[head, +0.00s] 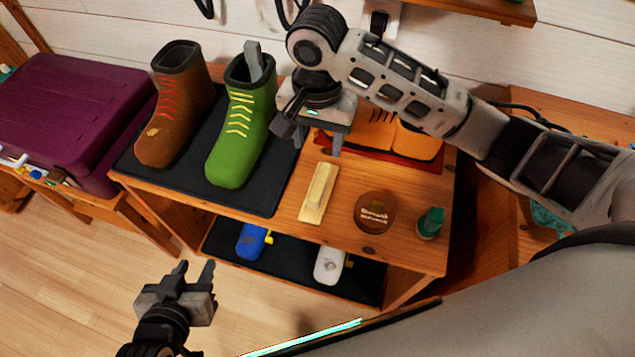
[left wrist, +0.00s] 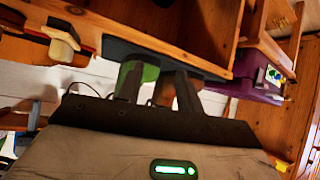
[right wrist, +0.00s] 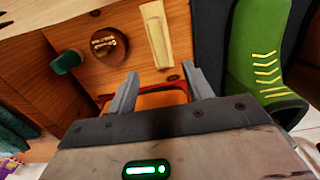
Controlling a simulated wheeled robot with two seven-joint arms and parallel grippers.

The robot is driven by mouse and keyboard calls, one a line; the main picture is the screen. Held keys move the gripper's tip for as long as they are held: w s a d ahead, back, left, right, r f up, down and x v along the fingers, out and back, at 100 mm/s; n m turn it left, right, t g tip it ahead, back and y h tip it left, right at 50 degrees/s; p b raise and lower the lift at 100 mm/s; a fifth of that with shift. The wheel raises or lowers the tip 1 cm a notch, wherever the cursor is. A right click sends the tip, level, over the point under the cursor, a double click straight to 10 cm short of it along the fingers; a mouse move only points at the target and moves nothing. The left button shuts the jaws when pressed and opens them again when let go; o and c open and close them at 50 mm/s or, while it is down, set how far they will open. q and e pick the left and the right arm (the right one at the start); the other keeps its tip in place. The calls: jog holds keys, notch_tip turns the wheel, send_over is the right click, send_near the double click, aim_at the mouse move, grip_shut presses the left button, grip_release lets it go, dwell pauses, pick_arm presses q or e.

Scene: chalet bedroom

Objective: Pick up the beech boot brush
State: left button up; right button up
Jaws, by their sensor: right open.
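The beech boot brush (head: 319,193) is a pale, long block lying on the wooden bench top, right of the black boot mat. It also shows in the right wrist view (right wrist: 156,36), beyond my fingertips, and in the left wrist view (left wrist: 62,36). My right gripper (head: 311,142) is open and empty, above the bench behind the brush and apart from it. Its two fingers (right wrist: 159,76) are spread in the right wrist view. My left gripper (head: 193,272) is open and empty, low over the floor in front of the bench.
A brown boot (head: 172,115) and a green boot (head: 239,130) stand on the black mat (head: 262,196). A round brown tin (head: 375,212) and a green bottle (head: 430,222) stand right of the brush. Orange items (head: 418,141) lie behind. A purple case (head: 75,110) is left.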

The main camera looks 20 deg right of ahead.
aim_at(320, 180)
notch_tip(320, 180, down, 9)
jog(key=shift+r+b, duration=0.1)
jog(key=shift+b, duration=0.4)
jog(key=shift+d+f+b, duration=0.2)
jog(key=shift+f+b, duration=0.1)
jog(key=shift+f, duration=2.4)
grip_shut()
